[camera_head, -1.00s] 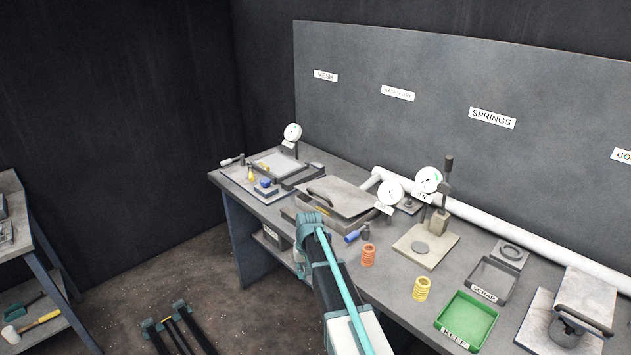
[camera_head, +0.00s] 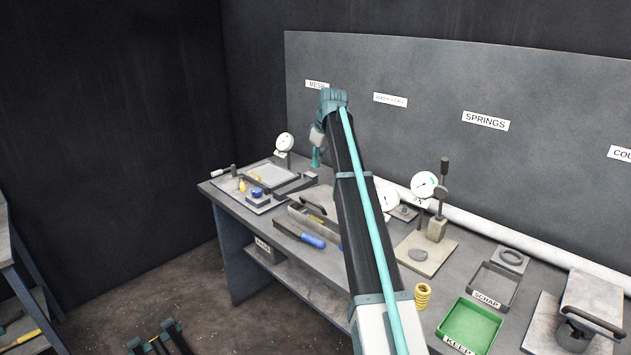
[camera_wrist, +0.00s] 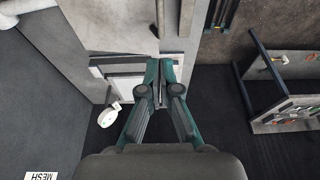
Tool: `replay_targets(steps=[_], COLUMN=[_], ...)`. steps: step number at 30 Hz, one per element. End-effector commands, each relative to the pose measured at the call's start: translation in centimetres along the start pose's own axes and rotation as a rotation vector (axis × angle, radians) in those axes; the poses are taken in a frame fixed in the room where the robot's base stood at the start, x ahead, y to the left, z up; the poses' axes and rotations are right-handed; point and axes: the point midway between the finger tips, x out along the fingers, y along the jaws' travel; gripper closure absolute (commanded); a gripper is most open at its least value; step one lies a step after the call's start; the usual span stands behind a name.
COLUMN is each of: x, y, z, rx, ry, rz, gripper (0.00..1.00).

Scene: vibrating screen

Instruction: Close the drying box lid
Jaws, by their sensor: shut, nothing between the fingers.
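The drying box (camera_head: 297,212) stands on the bench, partly hidden behind my arm. Its grey lid (camera_head: 321,195) sits above it, with a dark handle at the near left edge. The lid looks tilted, with a gap at the front, but my arm covers much of it and its exact angle cannot be told. My gripper (camera_head: 316,160) is shut and empty. It hangs pointing down, above the back of the bench near the lid, apart from it as far as I can see. The wrist view shows the shut fingers (camera_wrist: 166,65) over the bench.
A gauge stand (camera_head: 424,250), a yellow spring (camera_head: 423,296) and a green tray (camera_head: 470,326) are to the right.

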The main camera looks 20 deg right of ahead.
Motion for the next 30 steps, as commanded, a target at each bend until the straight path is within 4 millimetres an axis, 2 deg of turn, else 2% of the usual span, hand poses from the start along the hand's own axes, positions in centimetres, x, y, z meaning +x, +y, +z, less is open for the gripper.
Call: replay_targets(steps=[5, 18, 24, 30], x=[2.2, 10.2, 12.4, 13.2], y=[-0.1, -0.1, -0.1, 0.0], z=[0.1, 0.3, 0.9, 1.1], rx=[0.001, 0.002, 0.002, 0.002], ry=[-0.002, -0.002, -0.001, 0.001], rz=[-0.002, -0.001, -0.001, 0.001], gripper=[1.00, 1.00, 1.00, 1.00])
